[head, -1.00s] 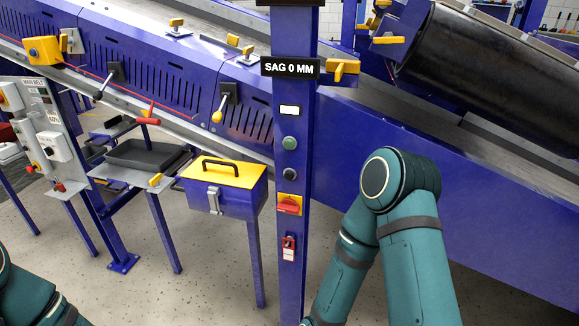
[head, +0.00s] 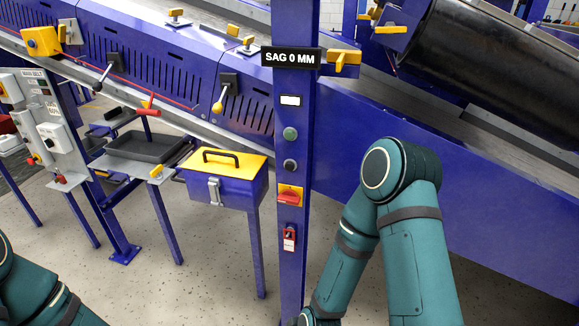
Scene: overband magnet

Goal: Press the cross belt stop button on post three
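A blue post (head: 294,228) stands in the middle of the head view with a black "SAG 0 MM" sign (head: 291,57) near its top. I cannot read which button is the cross belt stop, and no post number shows. My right arm is bent just right of the post, my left arm at the lower left corner. Both grippers are out of view.
A blue toolbox (head: 222,192) with a yellow lid sits left of the post, near a black tray (head: 145,147). A grey control panel (head: 42,125) stands at far left. A blue conveyor (head: 420,160) runs behind the post, under a black drum (head: 480,60). Floor below is clear.

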